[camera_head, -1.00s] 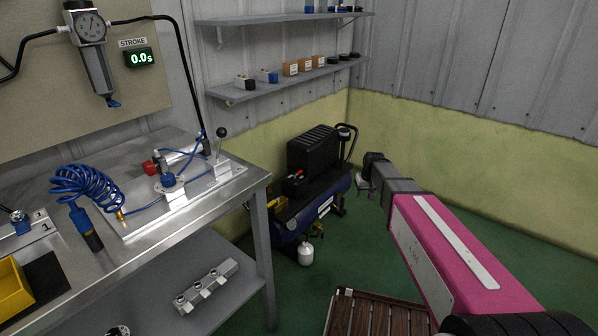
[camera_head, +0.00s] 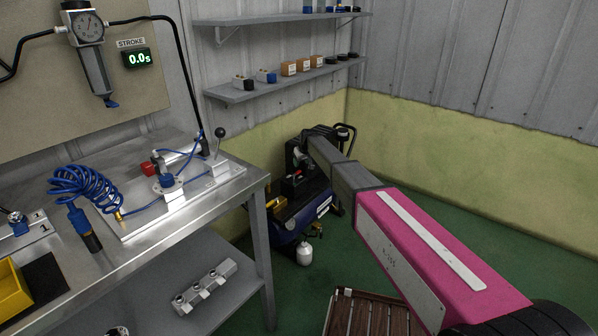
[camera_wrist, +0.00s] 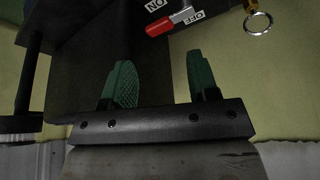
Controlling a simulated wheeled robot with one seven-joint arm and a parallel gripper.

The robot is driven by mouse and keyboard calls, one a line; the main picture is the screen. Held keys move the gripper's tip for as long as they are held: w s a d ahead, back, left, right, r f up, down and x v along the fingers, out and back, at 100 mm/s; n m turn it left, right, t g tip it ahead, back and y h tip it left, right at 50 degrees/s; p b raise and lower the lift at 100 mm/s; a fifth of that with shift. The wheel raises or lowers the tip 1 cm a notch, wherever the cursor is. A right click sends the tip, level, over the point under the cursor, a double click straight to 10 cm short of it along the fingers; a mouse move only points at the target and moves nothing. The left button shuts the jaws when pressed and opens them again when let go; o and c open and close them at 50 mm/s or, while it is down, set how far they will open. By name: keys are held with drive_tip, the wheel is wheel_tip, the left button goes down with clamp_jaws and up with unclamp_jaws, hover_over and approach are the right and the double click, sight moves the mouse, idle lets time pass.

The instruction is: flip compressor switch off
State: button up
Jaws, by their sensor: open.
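The compressor (camera_head: 318,207), with a blue tank and black housing, stands on the floor beyond the bench. Its switch, a red-handled lever (camera_wrist: 168,24), shows at the top of the wrist view. The red end lies on the side of the label reading ON, and the metal end is near the label reading OFF; both labels appear upside down. The red handle is a small spot in the head view (camera_head: 297,174). My gripper (camera_wrist: 163,78) is open and empty, its green fingers apart and not touching the lever. In the head view, my gripper (camera_head: 297,157) hangs before the compressor housing.
A brass fitting with a metal ring (camera_wrist: 257,22) is to the right of the lever. The metal workbench (camera_head: 262,178) stands left of the compressor. A slatted brown crate (camera_head: 372,314) is on the floor in front. Green floor is open between crate and compressor.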

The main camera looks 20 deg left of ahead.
sight(299, 172)
drive_tip(key=x, duration=0.7)
drive_tip(key=shift+w+f, duration=0.1)
drive_tip(key=shift+c, duration=0.3)
drive_tip(key=c, duration=0.6)
